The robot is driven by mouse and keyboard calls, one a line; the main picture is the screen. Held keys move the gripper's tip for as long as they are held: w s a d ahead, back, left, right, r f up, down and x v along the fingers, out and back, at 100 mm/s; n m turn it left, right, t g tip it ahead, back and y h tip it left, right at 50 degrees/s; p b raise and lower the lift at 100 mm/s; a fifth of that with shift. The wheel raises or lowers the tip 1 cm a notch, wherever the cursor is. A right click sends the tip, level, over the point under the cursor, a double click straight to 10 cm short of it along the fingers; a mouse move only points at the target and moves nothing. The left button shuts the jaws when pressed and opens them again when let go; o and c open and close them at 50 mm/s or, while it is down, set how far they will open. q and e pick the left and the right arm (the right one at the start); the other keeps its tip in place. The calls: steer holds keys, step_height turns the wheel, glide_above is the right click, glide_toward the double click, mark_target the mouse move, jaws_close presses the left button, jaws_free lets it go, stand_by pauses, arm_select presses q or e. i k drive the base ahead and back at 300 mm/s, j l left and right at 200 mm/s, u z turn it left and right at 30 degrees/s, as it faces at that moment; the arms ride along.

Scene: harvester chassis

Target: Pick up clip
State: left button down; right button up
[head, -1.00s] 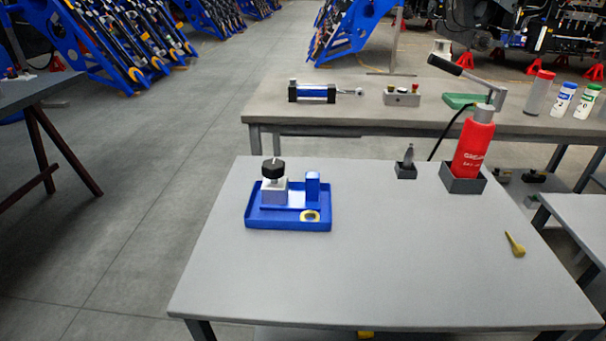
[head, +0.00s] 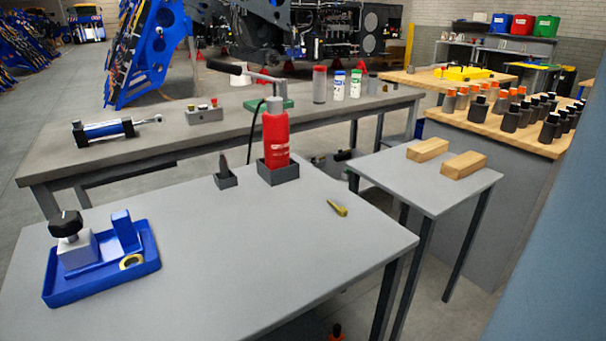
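A small yellow, elongated piece (head: 337,208), perhaps the clip, lies flat on the grey table (head: 250,250) near its right side. A yellow ring-shaped piece (head: 131,262) lies in the blue tray (head: 100,285) at the table's left; I cannot tell which of the two is the clip. The tray also holds a block with a black knob (head: 66,224) and a blue upright block (head: 124,230). Neither of my grippers shows in the head view.
A red bottle (head: 276,140) with a lever stands in a dark holder, beside a small holder (head: 226,180) with a grey pointed piece. A side table (head: 400,180) at the right bears two wooden blocks. The table's front middle is clear. A blue-grey surface fills the right edge.

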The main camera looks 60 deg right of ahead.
mark_target(342, 211)
steer(key=z, duration=1.95)
steer(key=u, duration=0.4)
steer(key=l+u, duration=0.1)
steer(key=u, duration=0.25)
steer(key=l+u, duration=0.1)
steer(key=u, duration=0.65)
steer(key=l+u, duration=0.3)
steer(key=k+l+u, duration=0.15)
steer(key=l+u, duration=0.15)
steer(key=k+l+u, duration=0.1)
steer(key=l+u, duration=0.2)
steer(key=l, duration=0.15)
steer(key=k+l+u, duration=0.15)
steer(key=l+u, duration=0.15)
